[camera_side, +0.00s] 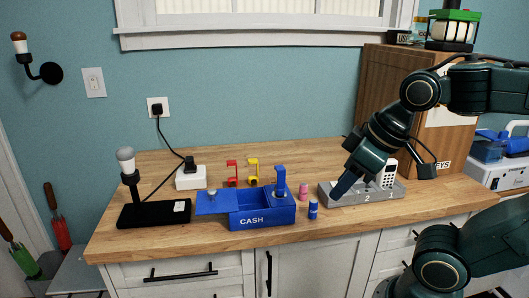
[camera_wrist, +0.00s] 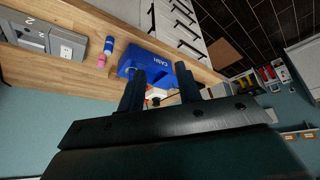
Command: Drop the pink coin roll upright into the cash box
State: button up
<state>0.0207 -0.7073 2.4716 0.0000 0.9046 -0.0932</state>
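The pink coin roll (camera_side: 303,191) stands upright on the wooden counter, just right of the cash box; it also shows in the wrist view (camera_wrist: 101,62). The blue cash box (camera_side: 262,218) is marked CASH, with a flat blue panel (camera_side: 214,204) at its left and a blue upright part (camera_side: 281,180) at its right; the wrist view shows its front (camera_wrist: 142,57). The box's inside is mostly hidden. My gripper (camera_side: 343,188) is above the left part of the grey tray, right of the pink roll. In the wrist view its two fingers (camera_wrist: 161,92) are apart, with nothing held between them.
The grey numbered tray (camera_side: 383,197) holds a white keypad device (camera_side: 389,174). Red (camera_side: 232,172) and yellow (camera_side: 253,170) stands are behind the box. A lamp on a black base (camera_side: 153,213) is at left.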

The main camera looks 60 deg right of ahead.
jog(key=w+d+n+g, duration=0.1)
jog(key=w+d+n, duration=0.2)
jog(key=w+n, duration=0.2)
jog(key=n+g, duration=0.4)
jog(key=n, duration=1)
send_near(304, 184)
jog(key=shift+w+a, duration=0.1)
jog(key=shift+a, duration=0.3)
jog(key=shift+w+d+f+n, duration=0.1)
jog(key=shift+d+f+n, duration=0.35)
jog(key=shift+n, duration=0.15)
jog(key=shift+f, duration=0.1)
jog(key=shift+f, duration=3.85)
